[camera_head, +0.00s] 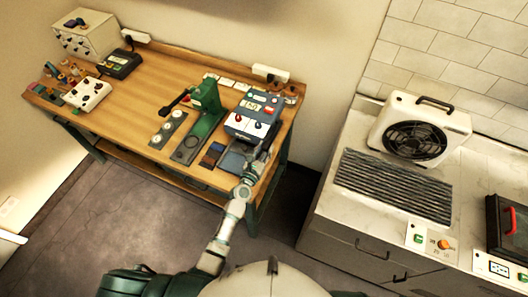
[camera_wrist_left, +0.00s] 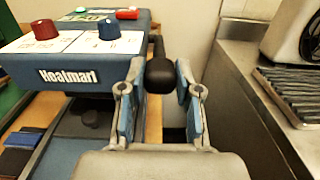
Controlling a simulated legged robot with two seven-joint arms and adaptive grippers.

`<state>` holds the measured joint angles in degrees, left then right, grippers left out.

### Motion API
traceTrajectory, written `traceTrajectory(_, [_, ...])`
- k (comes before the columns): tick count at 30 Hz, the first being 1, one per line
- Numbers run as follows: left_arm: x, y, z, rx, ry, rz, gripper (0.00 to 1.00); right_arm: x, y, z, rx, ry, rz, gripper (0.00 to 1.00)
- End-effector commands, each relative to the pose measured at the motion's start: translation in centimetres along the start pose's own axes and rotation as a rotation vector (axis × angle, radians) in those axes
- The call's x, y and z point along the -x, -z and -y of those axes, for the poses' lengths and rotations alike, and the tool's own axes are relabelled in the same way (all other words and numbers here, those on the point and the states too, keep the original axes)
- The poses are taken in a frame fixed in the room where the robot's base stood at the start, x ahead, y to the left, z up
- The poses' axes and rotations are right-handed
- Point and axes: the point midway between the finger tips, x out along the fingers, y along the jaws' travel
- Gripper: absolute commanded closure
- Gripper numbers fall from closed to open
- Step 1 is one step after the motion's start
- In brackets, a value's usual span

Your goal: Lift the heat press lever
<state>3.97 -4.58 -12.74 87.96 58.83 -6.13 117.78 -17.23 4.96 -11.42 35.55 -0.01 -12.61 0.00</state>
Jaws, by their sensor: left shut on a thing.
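The blue-grey heat press (camera_head: 252,117), with red and blue knobs on its top, stands at the right end of the wooden table. In the left wrist view the heat press (camera_wrist_left: 75,75) fills the left side. Its lever ends in a black knob (camera_wrist_left: 160,74), which shows between my fingers. My left gripper (camera_head: 262,156) is at the right front of the press. In the left wrist view my left gripper (camera_wrist_left: 158,95) has one finger on each side of the lever and is shut on it. The lever is hard to make out in the head view. My right gripper is not in view.
A green hand press (camera_head: 207,108) stands just left of the heat press on the wooden table (camera_head: 150,85). A white fan heater (camera_head: 415,130) and a dark ribbed mat (camera_head: 393,187) are on the right counter. A floor gap separates table and counter.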

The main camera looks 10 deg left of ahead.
Motion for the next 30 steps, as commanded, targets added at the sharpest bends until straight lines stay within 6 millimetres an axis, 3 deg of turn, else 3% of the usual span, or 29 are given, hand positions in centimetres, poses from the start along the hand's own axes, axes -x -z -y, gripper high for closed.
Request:
traceTrajectory(8, [-0.1, -0.3, -0.4, -0.002, -0.009, 0.007, 1.00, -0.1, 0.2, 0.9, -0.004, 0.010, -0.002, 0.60])
traceTrajectory(9, [-0.1, -0.3, -0.4, -0.002, -0.008, 0.007, 0.60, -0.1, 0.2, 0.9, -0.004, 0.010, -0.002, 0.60])
traceTrajectory(12, [0.0, -0.2, -0.4, -0.001, -0.007, 0.005, 0.42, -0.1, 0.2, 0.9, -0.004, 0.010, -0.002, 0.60])
traceTrajectory(23, [0.7, 0.1, -0.3, 0.000, -0.006, -0.001, 0.42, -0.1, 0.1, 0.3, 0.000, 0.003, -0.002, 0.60])
traceTrajectory(30, [5.3, 0.3, -0.4, 0.000, -0.007, -0.002, 0.42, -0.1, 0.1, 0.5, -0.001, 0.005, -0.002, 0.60])
